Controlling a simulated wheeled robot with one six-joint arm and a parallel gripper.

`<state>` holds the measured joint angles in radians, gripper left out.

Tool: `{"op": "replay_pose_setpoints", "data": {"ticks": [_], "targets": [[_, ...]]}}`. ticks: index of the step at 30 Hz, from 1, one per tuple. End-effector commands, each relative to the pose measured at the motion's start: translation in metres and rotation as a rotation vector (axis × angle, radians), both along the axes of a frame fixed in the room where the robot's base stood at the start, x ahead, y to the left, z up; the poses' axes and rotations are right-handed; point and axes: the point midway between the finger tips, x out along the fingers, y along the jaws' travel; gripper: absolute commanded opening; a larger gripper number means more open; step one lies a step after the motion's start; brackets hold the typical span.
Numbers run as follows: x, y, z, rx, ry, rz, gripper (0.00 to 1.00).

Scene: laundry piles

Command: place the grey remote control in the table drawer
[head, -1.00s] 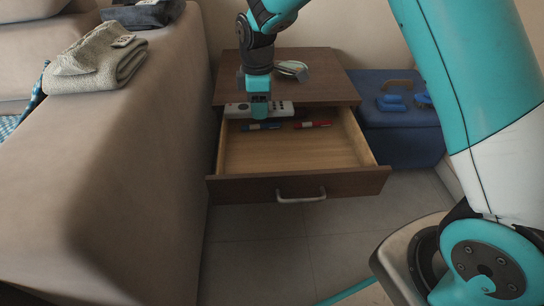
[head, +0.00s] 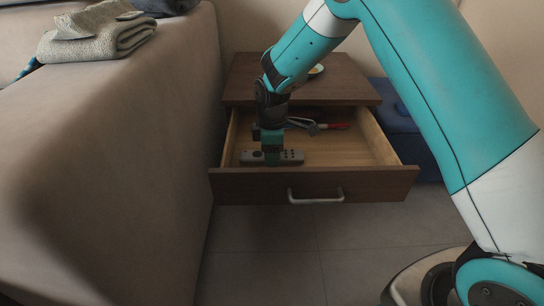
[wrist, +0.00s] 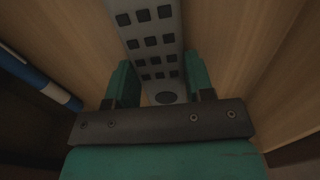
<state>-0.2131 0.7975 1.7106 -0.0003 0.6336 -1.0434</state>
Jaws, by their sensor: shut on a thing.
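The grey remote control (head: 291,157) with dark buttons is inside the open table drawer (head: 372,157), close behind its front panel. My gripper (head: 271,157) points down into the drawer and is shut around the remote. In the wrist view, the remote (wrist: 153,40) runs between the two green fingers (wrist: 160,85), with the wooden drawer floor (wrist: 225,30) below it. I cannot tell whether the remote touches the floor. The drawer's dark front has a metal handle (head: 315,196).
The wooden tabletop (head: 345,80) overhangs the drawer's rear. A beige sofa (head: 130,130) stands left, a blue box (head: 405,125) right. The drawer's right side has free floor.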

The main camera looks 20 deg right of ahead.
Motion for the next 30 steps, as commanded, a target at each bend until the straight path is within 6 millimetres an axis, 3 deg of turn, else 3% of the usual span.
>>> {"op": "replay_pose_setpoints", "data": {"ticks": [8,9,12,23,30], "targets": [[0.000,0.000,-0.001,0.000,-0.001,0.000,0.23],[0.000,0.000,-0.001,0.001,-0.001,0.000,0.55],[0.000,0.000,-0.001,0.001,-0.001,0.000,0.74],[0.000,0.000,0.003,0.001,-0.001,0.000,0.74],[0.000,0.000,0.037,0.000,-0.002,0.000,0.74]]}}
